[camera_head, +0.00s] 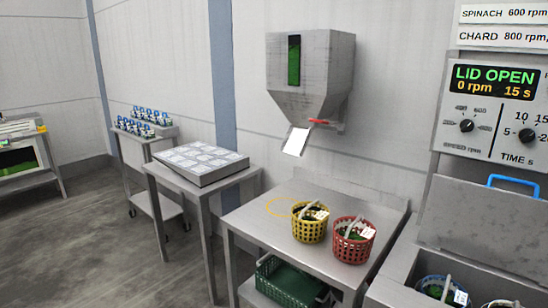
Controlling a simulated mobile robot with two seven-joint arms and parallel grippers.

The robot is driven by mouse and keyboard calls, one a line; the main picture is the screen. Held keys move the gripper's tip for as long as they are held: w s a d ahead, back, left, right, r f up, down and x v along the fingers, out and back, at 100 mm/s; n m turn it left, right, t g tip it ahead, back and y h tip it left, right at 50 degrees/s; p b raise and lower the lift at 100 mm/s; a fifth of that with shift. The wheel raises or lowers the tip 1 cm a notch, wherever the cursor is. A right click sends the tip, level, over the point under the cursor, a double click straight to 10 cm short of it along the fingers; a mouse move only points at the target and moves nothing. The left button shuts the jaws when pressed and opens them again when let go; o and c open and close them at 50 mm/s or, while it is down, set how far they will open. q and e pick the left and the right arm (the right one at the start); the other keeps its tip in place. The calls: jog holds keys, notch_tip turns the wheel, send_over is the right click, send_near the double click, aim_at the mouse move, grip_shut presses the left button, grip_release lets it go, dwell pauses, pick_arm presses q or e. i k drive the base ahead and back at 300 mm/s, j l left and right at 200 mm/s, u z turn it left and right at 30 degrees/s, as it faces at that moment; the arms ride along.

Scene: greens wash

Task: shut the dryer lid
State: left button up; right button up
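The dryer stands at the right edge. Its lid (485,222) is a grey metal panel raised at the back of the tub, with a blue handle (513,183) near its top. The display (494,80) above it reads LID OPEN, 0 rpm, 15 s. In the open tub a blue-rimmed basket (430,289) with greens and a white tag shows, and part of another basket (503,304) is cut off by the bottom edge. Neither of my grippers is in view.
A steel table (262,222) left of the dryer holds a yellow basket (309,225) and a red basket (352,240) with greens. A green crate (290,283) sits beneath. A hopper (310,75) hangs on the wall. A tray table (202,164) stands farther left.

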aim_at(505, 231)
jog(key=z, duration=1.85)
jog(key=j+z, duration=0.7)
jog(key=j, duration=0.15)
jog(key=j+z, duration=0.1)
jog(key=j, duration=0.5)
jog(key=k+j+z, duration=0.1)
jog(key=j, duration=0.55)
jog(key=k+j+z, duration=0.1)
jog(key=j, duration=0.5)
